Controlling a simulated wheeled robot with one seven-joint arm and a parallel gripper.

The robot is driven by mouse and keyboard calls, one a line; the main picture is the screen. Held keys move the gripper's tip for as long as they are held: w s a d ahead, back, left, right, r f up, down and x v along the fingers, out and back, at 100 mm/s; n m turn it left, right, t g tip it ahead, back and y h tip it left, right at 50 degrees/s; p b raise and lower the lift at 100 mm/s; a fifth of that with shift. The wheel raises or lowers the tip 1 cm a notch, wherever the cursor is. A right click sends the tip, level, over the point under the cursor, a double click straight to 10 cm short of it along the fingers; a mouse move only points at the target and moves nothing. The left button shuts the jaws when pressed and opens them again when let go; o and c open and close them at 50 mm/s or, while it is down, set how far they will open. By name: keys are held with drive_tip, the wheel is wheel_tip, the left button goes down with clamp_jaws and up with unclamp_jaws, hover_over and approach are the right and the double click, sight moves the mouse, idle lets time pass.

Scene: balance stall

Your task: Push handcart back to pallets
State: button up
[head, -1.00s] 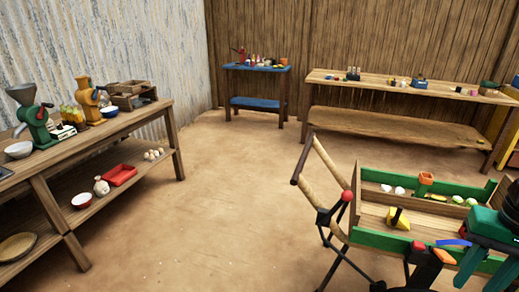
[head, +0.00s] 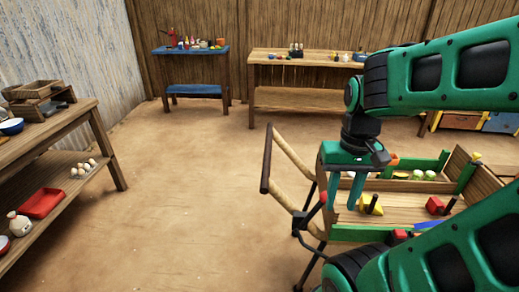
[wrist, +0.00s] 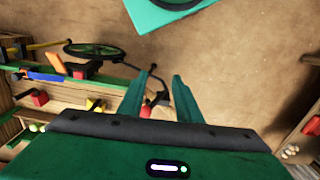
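The handcart (head: 345,234) stands on the right in the head view, a wooden box with green rails and a pole handle (head: 289,152) with a dark crossbar at its left end. My gripper (head: 344,207) points down at the cart's handle end, near a red knob. Its two green fingers are apart. In the wrist view, my gripper (wrist: 160,78) shows a clear gap between the fingers, with a red knob and dark handle parts beyond; whether they touch is unclear. The cart's wheel (wrist: 95,50) shows at the left there. I cannot make out any pallets.
A wooden table (head: 99,126) with a lower shelf stands at the left. A blue table (head: 190,50) and a long wooden table (head: 262,68) stand at the back. The dirt floor (head: 190,190) left of the cart is clear. Blocks lie in the cart.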

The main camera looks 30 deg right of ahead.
drive_tip(key=shift+o, duration=0.6)
drive_tip(key=shift+d, duration=0.15)
drive_tip(key=shift+o, duration=0.9)
drive_tip(key=shift+s+d+r, duration=0.1)
drive_tip(key=shift+s+r, duration=0.15)
drive_tip(key=shift+s, duration=0.15)
drive_tip(key=t+h, duration=0.3)
drive_tip(key=h, duration=0.2)
hover_over(267, 150)
drive_tip(key=s+a, duration=0.2)
drive_tip(key=a, duration=0.2)
wheel_tip(267, 150, down, 6)
drive_tip(key=x, duration=1)
drive_tip(key=shift+s+a+f, duration=0.1)
drive_tip(key=shift+s+f, duration=0.1)
drive_tip(key=shift+f, duration=0.1)
drive_tip(key=shift+c, duration=0.6)
clamp_jaws()
